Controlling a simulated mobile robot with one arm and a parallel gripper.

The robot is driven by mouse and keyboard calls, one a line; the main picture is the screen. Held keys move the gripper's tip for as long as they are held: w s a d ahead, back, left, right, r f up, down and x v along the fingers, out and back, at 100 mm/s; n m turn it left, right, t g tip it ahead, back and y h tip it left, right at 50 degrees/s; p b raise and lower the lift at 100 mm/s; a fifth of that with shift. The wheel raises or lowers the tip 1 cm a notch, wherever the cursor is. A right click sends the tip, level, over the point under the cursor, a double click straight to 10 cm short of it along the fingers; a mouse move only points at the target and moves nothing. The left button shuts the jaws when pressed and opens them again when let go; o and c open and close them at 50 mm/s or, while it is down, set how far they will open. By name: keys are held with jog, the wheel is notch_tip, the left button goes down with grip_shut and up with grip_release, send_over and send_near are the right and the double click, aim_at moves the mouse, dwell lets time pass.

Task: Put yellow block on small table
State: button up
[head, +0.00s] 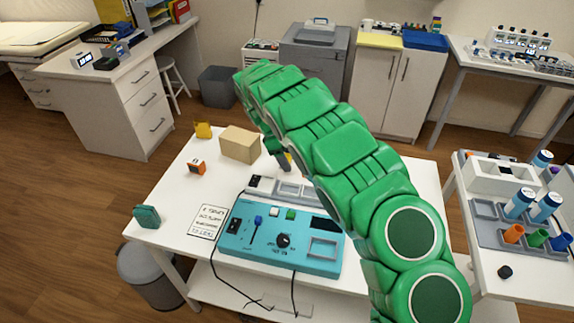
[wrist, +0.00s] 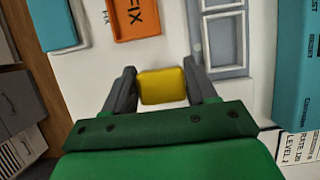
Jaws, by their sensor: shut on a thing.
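A yellow block (wrist: 162,87) sits between the two dark fingers of my gripper (wrist: 162,90) in the wrist view, and the fingers are shut on it. In the head view my gripper (head: 281,158) is above the back part of a white table (head: 178,190), mostly hidden behind my green arm. The held block is hard to make out there. Several white tables are in view, and I cannot tell which one is the small table. One stands at the right (head: 520,285) with racks on it.
The middle table carries a turquoise control panel (head: 262,243), a cardboard box (head: 239,145), an orange block (head: 196,168), another yellow item (head: 203,130) and a teal block (head: 146,216). A grey tray (wrist: 231,73) lies under my gripper's right side. Wood floor (head: 70,245) is clear at left.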

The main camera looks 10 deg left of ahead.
jog(key=shift+w+a+f, duration=0.15)
jog(key=shift+w+f, duration=0.15)
jog(key=shift+f, duration=1.6)
jog(key=shift+f, duration=0.1)
jog(key=o, duration=0.8)
jog(key=shift+o, duration=0.2)
jog(key=v, duration=1.2)
